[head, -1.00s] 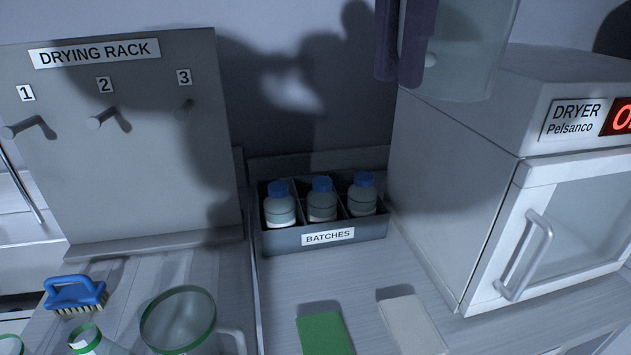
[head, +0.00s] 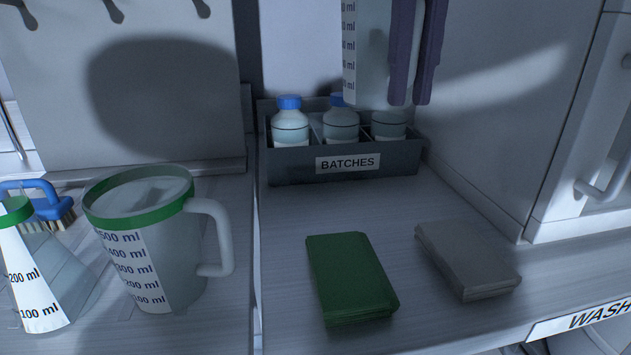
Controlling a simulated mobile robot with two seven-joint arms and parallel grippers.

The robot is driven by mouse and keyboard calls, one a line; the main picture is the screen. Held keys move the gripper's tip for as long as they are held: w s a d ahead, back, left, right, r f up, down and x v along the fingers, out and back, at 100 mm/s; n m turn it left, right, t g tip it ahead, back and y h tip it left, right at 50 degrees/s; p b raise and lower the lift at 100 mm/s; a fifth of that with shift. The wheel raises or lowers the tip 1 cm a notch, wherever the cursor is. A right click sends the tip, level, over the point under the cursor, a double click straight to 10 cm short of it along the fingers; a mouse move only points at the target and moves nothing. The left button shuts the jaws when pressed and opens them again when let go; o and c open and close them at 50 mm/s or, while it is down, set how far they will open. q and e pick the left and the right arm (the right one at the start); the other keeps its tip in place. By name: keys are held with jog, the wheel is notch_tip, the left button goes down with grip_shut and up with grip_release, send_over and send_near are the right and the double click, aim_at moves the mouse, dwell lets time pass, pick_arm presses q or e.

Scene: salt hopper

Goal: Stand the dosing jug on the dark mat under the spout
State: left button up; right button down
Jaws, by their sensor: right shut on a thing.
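My right gripper (head: 415,88) hangs in from the top edge, its purple fingers shut on a clear jug with a white ml scale (head: 366,50), which I take as the dosing jug. The jug is held upright in the air, in front of the bottle tray. Its top is cut off by the picture edge, and the exact grip point is hard to make out. The dark mat and the spout are not in view. My left gripper is not in view.
A green-rimmed measuring jug (head: 150,245) and a conical flask (head: 40,275) stand at left by a blue brush (head: 38,200). The BATCHES tray (head: 290,165) holds bottles. Green (head: 350,275) and grey (head: 468,258) pads lie in front. A dryer (head: 500,120) stands right.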

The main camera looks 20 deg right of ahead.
notch_tip(320, 180, down, 16)
jog(key=shift+r+b, duration=0.1)
jog(key=shift+b, duration=0.95)
jog(key=c, duration=1.2)
grip_release()
jog(key=shift+o, duration=0.2)
